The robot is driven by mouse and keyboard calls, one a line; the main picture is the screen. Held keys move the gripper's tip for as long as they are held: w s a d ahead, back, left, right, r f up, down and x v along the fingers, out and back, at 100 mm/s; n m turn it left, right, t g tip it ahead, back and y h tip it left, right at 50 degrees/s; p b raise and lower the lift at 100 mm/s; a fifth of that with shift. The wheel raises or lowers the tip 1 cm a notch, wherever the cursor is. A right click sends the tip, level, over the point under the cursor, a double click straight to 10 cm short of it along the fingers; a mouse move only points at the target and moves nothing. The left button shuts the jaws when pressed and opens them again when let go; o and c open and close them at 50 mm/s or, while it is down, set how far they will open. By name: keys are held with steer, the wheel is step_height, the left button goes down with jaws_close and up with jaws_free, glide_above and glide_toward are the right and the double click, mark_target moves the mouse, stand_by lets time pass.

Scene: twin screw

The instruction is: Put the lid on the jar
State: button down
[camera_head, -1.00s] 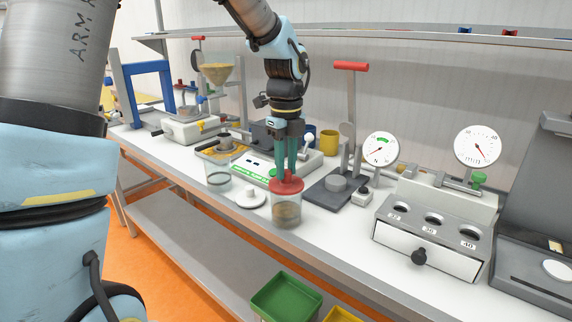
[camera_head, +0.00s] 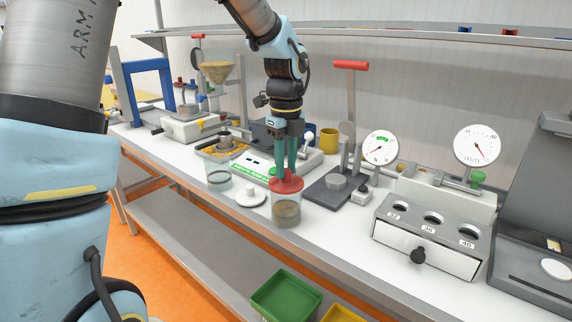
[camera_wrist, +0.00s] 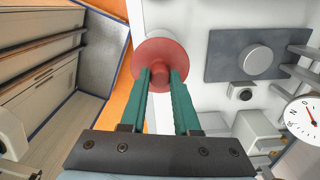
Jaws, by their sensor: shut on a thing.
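A clear jar (camera_head: 287,212) with brownish contents stands upright on the white bench near its front edge. A red lid (camera_head: 287,183) with a knob sits at the jar's mouth; I cannot tell whether it is seated or threaded. My gripper (camera_head: 286,171) points straight down, with its teal fingers shut on the lid's knob. In the wrist view, my gripper (camera_wrist: 160,76) holds the knob of the red lid (camera_wrist: 159,50), which hides the jar below.
A white lid (camera_head: 251,196) lies left of the jar, with an empty clear jar (camera_head: 218,177) beyond it. A grey press (camera_head: 330,191) stands close on the right. A gauge block with a drawer (camera_head: 425,235) is farther right.

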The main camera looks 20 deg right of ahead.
steer(key=shift+c, duration=0.4)
jaws_free()
steer(key=shift+r, duration=0.1)
steer(key=shift+r+p, duration=3.45)
jaws_close()
steer(key=shift+f, duration=0.4)
